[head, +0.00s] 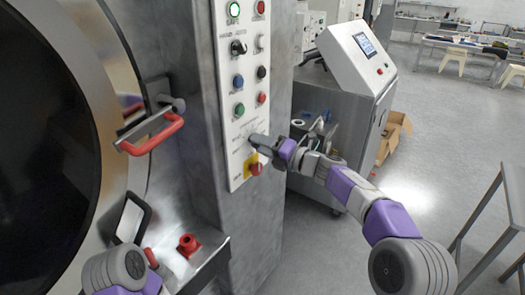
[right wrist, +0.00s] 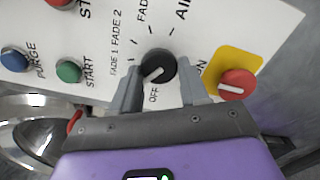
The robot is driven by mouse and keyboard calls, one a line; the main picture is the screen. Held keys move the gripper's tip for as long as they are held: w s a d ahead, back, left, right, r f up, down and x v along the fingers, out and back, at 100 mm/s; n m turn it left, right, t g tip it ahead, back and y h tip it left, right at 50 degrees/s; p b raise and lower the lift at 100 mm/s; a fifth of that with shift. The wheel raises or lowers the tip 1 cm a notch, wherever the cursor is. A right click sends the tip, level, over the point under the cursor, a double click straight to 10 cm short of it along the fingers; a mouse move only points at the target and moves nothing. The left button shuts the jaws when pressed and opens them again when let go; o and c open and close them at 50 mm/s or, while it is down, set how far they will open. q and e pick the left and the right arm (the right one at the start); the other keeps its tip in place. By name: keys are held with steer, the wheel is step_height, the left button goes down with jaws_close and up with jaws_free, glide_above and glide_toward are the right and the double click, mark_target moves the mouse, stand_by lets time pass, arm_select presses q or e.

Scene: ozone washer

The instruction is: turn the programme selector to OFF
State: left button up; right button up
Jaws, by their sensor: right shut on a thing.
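The programme selector (right wrist: 157,66) is a round black knob with a white pointer line, on the white control panel (head: 234,100). Its pointer slants to the lower left in the right wrist view, between the FADE 1 and OFF labels. The OFF label (right wrist: 153,96) is just below the knob. My right gripper (right wrist: 160,78) is shut on the knob, one finger on each side. In the head view my right gripper (head: 259,141) reaches the lower panel and hides most of the knob. My left arm shows at the lower left; its gripper is not visible.
A red emergency knob on a yellow plate (right wrist: 238,84) sits close beside my right finger. Green (right wrist: 68,71) and blue (right wrist: 14,60) buttons lie to the left. The round door with its red handle (head: 153,136) is left of the panel.

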steer(key=shift+w+d+f+n+b, duration=0.1)
steer(key=shift+n+b, duration=1.1)
steer(key=shift+n, duration=0.95)
steer(key=shift+f+n+b, duration=0.1)
steer(key=shift+n+b, duration=1.1)
steer(key=shift+n, duration=0.95)
steer(key=shift+r, duration=0.1)
steer(key=o, duration=1)
steer(key=v, duration=0.7)
steer(key=shift+d, duration=0.25)
